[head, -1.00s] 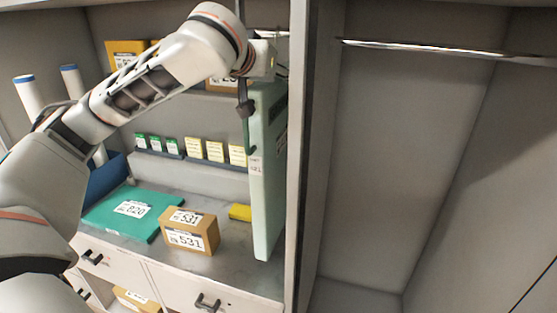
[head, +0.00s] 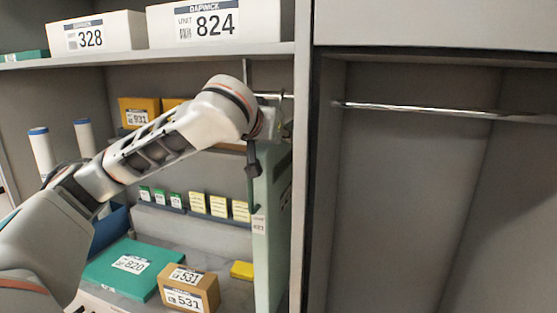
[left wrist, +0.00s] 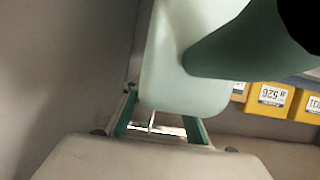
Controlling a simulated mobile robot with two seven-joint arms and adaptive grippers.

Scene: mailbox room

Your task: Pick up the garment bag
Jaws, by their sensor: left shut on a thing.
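The garment bag (head: 270,225) is a long, flat, pale green bag hanging upright at the right side of the left cabinet bay, beside the divider. A small white tag is on its front edge. My left gripper (head: 272,126) is at the top of the bag, just below a short rod. In the left wrist view the bag (left wrist: 185,85) fills the middle, with the green gripper fingers (left wrist: 160,128) on both sides of its top end. The left gripper is shut on it. The exact contact is partly hidden by my wrist. My right gripper is not in view.
The cabinet divider (head: 302,180) stands close to the bag's right. An empty bay with a metal rail (head: 430,110) is beyond it. A brown box (head: 188,288) and a teal folder (head: 130,265) lie on the counter. White boxes (head: 220,25) stand on the shelf above.

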